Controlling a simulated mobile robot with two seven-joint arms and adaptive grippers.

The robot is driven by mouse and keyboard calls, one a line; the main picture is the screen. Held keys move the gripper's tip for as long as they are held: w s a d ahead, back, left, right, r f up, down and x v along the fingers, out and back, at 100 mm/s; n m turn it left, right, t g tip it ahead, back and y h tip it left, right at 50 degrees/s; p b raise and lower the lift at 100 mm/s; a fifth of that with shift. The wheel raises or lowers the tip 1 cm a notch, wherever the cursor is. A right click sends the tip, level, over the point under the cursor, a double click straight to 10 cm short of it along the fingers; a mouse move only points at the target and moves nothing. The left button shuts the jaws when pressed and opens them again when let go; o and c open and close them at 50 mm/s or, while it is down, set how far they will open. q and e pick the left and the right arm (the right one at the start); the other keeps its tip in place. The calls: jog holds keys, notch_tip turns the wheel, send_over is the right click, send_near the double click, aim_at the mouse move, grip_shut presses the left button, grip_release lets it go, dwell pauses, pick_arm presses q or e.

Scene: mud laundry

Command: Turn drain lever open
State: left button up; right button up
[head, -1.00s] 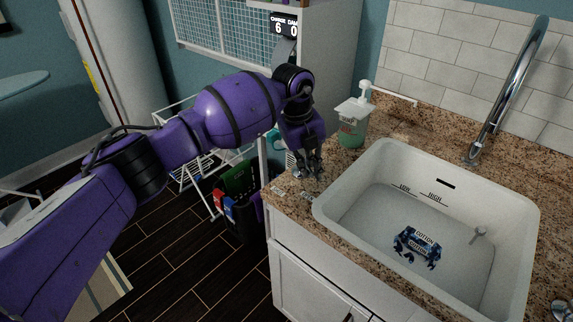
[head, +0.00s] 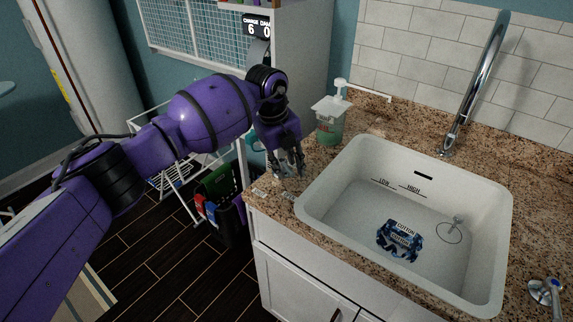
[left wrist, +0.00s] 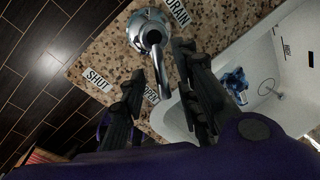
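The chrome drain lever (left wrist: 148,36) stands on the granite counter, seen in the left wrist view beside a "DRAIN" label (left wrist: 178,12). Its handle (left wrist: 162,75) points down in that picture, toward a partly covered label (left wrist: 152,97) that seems to read "OPEN". A "SHUT" label (left wrist: 98,83) lies to the left. My left gripper (left wrist: 160,105) is open, with one finger on each side of the handle; I cannot tell whether either touches it. In the head view my left gripper (head: 288,168) is low over the counter's left corner and hides the lever. My right gripper is not in view.
The white sink (head: 330,180) is right of the gripper, with a blue patterned item (head: 399,241) and a drain stopper (head: 458,221) inside. A soap dispenser (head: 331,120) stands behind the gripper. A chrome faucet (head: 480,85) and knob (head: 546,290) are farther right.

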pick_arm(q)
jog(key=shift+s+r, duration=0.1)
jog(key=shift+r, duration=0.3)
notch_tip(320, 180, up, 11)
jog(key=a, duration=0.2)
jog(key=shift+s, duration=0.4)
